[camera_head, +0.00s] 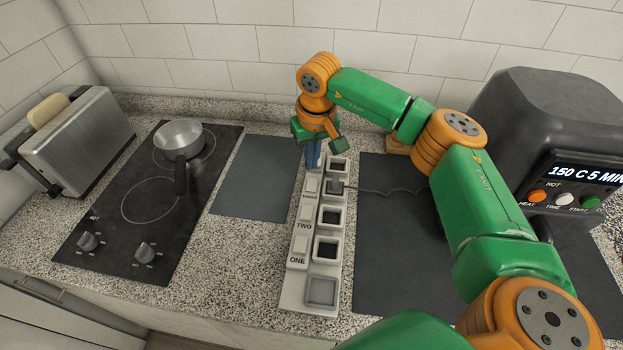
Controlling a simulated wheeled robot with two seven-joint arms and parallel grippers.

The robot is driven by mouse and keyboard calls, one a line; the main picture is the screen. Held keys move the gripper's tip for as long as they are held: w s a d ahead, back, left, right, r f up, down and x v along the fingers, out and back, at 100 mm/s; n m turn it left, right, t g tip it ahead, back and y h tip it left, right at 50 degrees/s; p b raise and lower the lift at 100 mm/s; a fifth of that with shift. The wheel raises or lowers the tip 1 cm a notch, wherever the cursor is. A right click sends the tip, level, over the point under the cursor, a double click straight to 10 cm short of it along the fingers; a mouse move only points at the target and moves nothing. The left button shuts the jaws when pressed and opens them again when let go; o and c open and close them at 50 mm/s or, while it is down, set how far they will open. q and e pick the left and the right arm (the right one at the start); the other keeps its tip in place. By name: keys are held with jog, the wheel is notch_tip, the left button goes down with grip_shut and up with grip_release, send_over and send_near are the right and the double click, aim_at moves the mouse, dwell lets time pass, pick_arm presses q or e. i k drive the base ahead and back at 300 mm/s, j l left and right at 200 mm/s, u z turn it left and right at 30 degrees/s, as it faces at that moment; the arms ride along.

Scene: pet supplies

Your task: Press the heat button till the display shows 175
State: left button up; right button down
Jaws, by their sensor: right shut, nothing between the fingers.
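The black appliance (545,110) stands at the right. Its display (585,173) reads "150 C 5 MIN", cut off at the frame edge. Below it are the orange heat button (537,196), a white time button (561,199) and a green start button (590,202). My right gripper (313,165) points down with its blue fingers together and empty. It is at the far end of the switch panel, well left of the heat button. I cannot tell whether the fingertips touch the panel. My left gripper is not in view.
The pale switch panel (295,288) has rockers marked "ONE" and "TWO" and several square sockets. A dark mat (385,270) lies between it and the appliance. At the left are a cooktop (115,240) with a pan (180,138) and a toaster (85,140). Another dark mat (255,178) is bare.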

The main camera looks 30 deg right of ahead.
aim_at(536, 196)
jog(key=k+j, duration=0.65)
jog(key=k, duration=0.25)
